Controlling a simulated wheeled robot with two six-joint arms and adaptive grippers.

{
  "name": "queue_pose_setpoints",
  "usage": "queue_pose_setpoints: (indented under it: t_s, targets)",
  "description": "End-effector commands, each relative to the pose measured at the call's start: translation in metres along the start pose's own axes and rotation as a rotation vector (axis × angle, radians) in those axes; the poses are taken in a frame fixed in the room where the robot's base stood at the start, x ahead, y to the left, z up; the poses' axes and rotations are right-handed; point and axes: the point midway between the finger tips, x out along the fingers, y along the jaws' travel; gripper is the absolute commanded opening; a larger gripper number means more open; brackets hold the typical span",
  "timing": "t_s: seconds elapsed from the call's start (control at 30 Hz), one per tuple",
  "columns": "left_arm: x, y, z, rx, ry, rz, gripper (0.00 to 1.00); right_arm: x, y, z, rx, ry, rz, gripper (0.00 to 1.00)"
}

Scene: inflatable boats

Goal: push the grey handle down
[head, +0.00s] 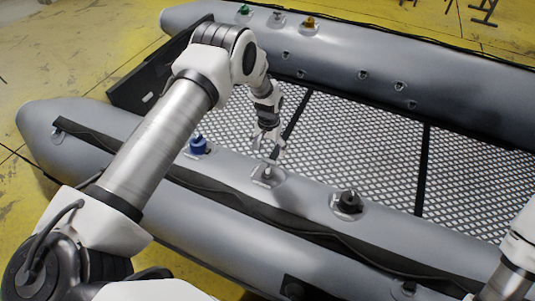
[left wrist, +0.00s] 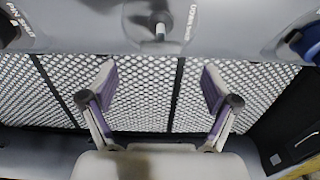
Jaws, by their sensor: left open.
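A grey handle (head: 268,173) stands on a pale round base on the boat's near tube, between a blue knob and a black knob. In the left wrist view the grey handle (left wrist: 160,31) shows at the top middle, beyond the fingertips. My left gripper (head: 268,152) is just above and behind that handle in the head view and looks apart from it. In the left wrist view the left gripper (left wrist: 158,74) is open and empty, its two fingers wide apart. My right arm shows only at the right edge of the head view; its gripper is out of view.
The blue knob (head: 198,146) and the black knob (head: 349,202) sit either side on the near tube. The far tube (head: 400,65) carries green, grey and orange fittings. The patterned boat floor (head: 375,150) between the tubes is clear.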

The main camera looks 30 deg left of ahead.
Motion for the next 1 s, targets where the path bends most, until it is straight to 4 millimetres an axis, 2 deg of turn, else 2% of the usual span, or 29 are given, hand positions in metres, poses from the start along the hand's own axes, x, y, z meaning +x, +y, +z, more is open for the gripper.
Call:
queue_pose_setpoints:
  t_s: [0.1, 0.27, 0.4, 0.57, 0.6, 0.67, 0.7, 0.83, 0.93, 1.0]
  targets:
    - [0.026, 0.000, 0.002, 0.000, -0.004, -0.001, 0.88, -0.001, 0.000, -0.001, -0.001, 0.001, 0.000, 0.88]
    - [0.052, 0.000, 0.002, -0.001, -0.003, 0.000, 0.88, 0.000, 0.000, -0.001, -0.001, 0.002, 0.000, 0.88]
    - [0.059, 0.000, 0.001, -0.001, -0.002, 0.000, 0.88, 0.000, 0.000, -0.001, -0.001, 0.001, 0.000, 0.88]
    - [0.060, 0.000, 0.001, -0.001, -0.002, 0.000, 0.88, 0.000, 0.000, -0.001, -0.001, 0.001, 0.000, 0.88]
    - [0.060, 0.000, 0.001, 0.000, -0.002, 0.000, 0.80, 0.000, 0.000, -0.001, -0.001, 0.001, 0.000, 0.88]
    - [0.060, 0.000, 0.001, 0.000, -0.002, 0.000, 0.59, 0.000, 0.000, -0.001, -0.001, 0.001, 0.000, 0.88]
    - [0.060, 0.000, 0.001, 0.000, -0.002, 0.000, 0.45, 0.000, 0.000, -0.001, -0.001, 0.001, 0.000, 0.88]
    - [0.059, 0.000, 0.001, 0.000, -0.001, 0.000, 0.00, 0.000, 0.000, -0.001, -0.001, 0.002, 0.000, 0.88]
    - [0.062, 0.000, 0.002, 0.000, -0.002, 0.000, 0.00, 0.002, 0.000, -0.001, -0.001, 0.001, 0.000, 0.88]
    - [0.072, 0.000, 0.003, 0.000, -0.002, 0.000, 0.00, 0.011, 0.000, -0.001, -0.001, 0.002, 0.000, 0.88]
